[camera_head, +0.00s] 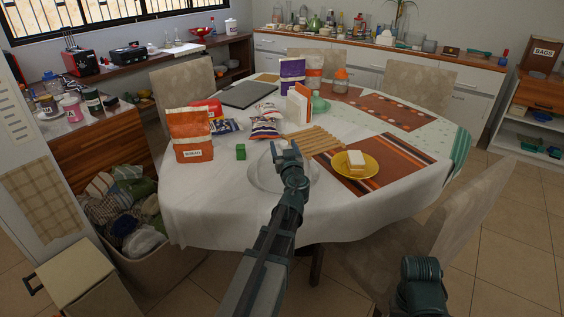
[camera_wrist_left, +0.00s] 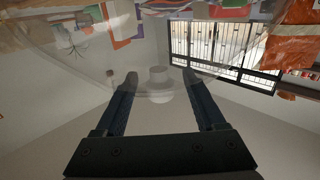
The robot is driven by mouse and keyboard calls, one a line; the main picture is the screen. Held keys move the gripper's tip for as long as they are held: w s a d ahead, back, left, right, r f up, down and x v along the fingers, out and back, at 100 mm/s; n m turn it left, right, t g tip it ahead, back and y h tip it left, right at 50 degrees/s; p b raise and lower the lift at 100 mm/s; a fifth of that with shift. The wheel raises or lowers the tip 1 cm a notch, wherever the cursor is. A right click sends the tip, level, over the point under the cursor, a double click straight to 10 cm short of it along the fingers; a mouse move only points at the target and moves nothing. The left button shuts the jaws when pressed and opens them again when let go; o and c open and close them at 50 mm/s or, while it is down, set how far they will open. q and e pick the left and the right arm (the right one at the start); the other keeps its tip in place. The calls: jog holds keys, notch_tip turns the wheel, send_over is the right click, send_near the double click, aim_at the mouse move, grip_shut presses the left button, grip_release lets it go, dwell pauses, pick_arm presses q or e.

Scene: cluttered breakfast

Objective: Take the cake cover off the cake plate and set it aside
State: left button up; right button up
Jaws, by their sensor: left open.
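The clear cake cover (camera_head: 264,168) is a see-through dome and is hard to make out on the white tablecloth. It appears to sit on the pale cake plate (camera_head: 256,185) near the table's front edge. My left gripper (camera_head: 285,149) is over the cover and hides part of it and of the plate. In the left wrist view the gripper (camera_wrist_left: 157,82) is open, with a clear round knob of the cover (camera_wrist_left: 158,74) showing between its fingertips. I cannot tell whether the fingers touch the knob.
A wooden slatted board (camera_head: 314,141) lies behind right, and a yellow plate (camera_head: 370,169) with a butter-like block is to the right. The tablecloth at front left is clear.

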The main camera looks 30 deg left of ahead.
pick_arm(q)
grip_shut()
dwell(0.4)
dwell(1.0)
